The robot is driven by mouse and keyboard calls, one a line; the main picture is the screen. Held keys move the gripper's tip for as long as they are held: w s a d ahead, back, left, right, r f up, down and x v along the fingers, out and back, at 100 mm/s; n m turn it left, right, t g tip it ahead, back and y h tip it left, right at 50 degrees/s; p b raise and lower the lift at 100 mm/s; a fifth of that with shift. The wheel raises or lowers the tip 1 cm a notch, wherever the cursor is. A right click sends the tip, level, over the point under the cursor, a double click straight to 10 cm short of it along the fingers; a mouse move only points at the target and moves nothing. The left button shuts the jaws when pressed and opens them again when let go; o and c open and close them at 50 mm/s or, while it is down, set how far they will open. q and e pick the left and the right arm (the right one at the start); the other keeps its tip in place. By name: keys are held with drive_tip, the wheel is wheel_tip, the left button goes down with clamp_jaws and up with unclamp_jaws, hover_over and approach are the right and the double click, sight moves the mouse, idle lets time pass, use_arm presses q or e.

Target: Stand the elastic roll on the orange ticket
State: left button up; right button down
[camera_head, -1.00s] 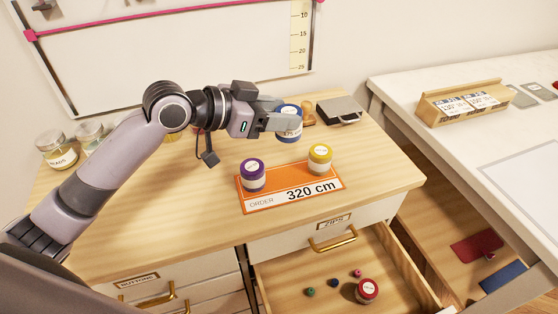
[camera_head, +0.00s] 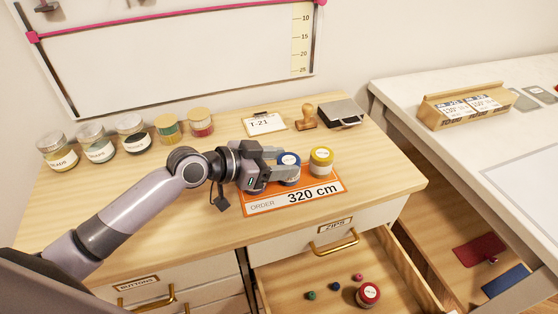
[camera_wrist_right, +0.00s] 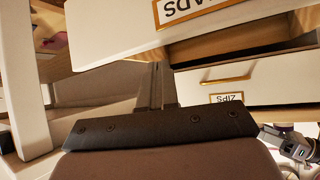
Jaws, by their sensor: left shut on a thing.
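My left gripper (camera_head: 288,174) is shut on a blue-topped roll (camera_head: 289,159), which is upright at the back part of the orange ticket (camera_head: 265,207). I cannot tell whether its base touches the ticket. The ticket reads "ORDER 320 cm" and lies flat on the wooden top. The purple-topped roll seen earlier is hidden behind my gripper. The rolls' labels are too small to read.
Several jars (camera_head: 130,133) line the back left. A T-21 card (camera_head: 264,124), a wooden stamp (camera_head: 306,118) and a grey box (camera_head: 341,113) stand at the back. The open drawer (camera_head: 290,272) below holds a red-topped roll (camera_head: 368,294) and small spools.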

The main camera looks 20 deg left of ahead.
use_arm(q)
drive_tip(key=shift+f, duration=0.1)
use_arm(e)
drive_tip(key=shift+f, duration=0.1)
use_arm(q)
drive_tip(key=shift+f, duration=0.15)
use_arm(e)
drive_tip(key=shift+f, duration=0.15)
use_arm(q)
drive_tip(key=o, duration=1)
drive_tip(key=shift+r, duration=0.2)
use_arm(e)
drive_tip(key=shift+r, duration=0.2)
use_arm(q)
drive_tip(key=shift+a+r, duration=0.1)
drive_tip(key=shift+r, duration=0.1)
use_arm(e)
drive_tip(key=shift+r, duration=0.15)
drive_tip(key=shift+r+p, duration=0.95)
drive_tip(key=shift+p, duration=0.1)
use_arm(q)
drive_tip(key=shift+v, duration=5.9)
drive_tip(key=shift+s, duration=0.1)
